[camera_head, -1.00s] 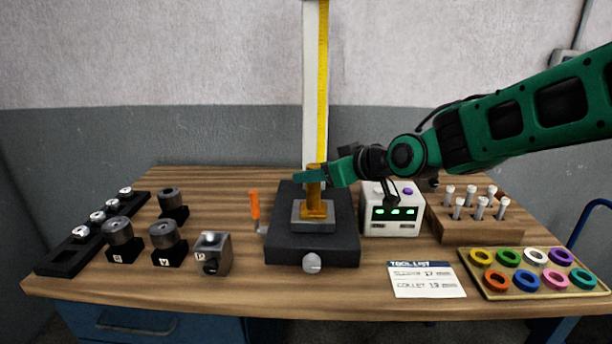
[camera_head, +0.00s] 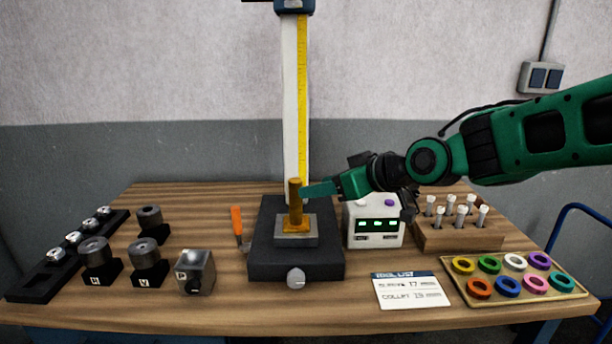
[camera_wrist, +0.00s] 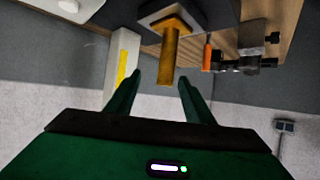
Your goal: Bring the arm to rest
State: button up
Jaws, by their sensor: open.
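My green gripper (camera_head: 318,190) is held level above the bench, its fingers pointing left at the upper part of an upright brass-coloured post (camera_head: 295,203). In the wrist view the two fingers (camera_wrist: 160,92) are spread apart with nothing held between them. The post (camera_wrist: 171,56) shows beyond and between the fingertips. The post stands on a square grey block on the black base (camera_head: 270,266) of a height gauge. In the head view the near finger hides part of the gap, so contact with the post cannot be told there.
A white display box (camera_head: 375,222) stands under my wrist, with a wooden rack (camera_head: 460,236) of pins to its right. A ring tray (camera_head: 515,278) and tool list card (camera_head: 411,290) lie at front right. Black holders (camera_head: 147,268) and an orange-handled tool (camera_head: 237,222) are at left.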

jog(key=s+d+f+m+g+h, duration=0.1)
jog(key=s+d+f+m+h, duration=0.3)
jog(key=d, duration=0.7)
jog(key=s+d+f+m+g+h, duration=0.2)
jog(key=s+d+f, duration=0.3)
jog(key=d, duration=0.6)
jog(key=s+d+f+m+g, duration=0.1)
jog(key=s+d+m+g, duration=0.1)
jog(key=s, duration=0.5)
jog(key=s+d+f+m+g+h, duration=0.1)
jog(key=s+d+f+m+g, duration=0.1)
jog(key=s+d, duration=0.4)
jog(key=s+d+f+m+g+h, duration=0.1)
jog(key=s+d+f+m+g, duration=0.1)
jog(key=s, duration=0.7)
jog(key=d+m, duration=0.1)
jog(key=m, duration=0.1)
jog(key=shift+s+d+m, duration=0.3)
jog(key=shift+s+d, duration=0.1)
jog(key=shift+f, duration=0.1)
jog(key=shift+w+f, duration=0.25)
jog(key=shift+w, duration=0.4)
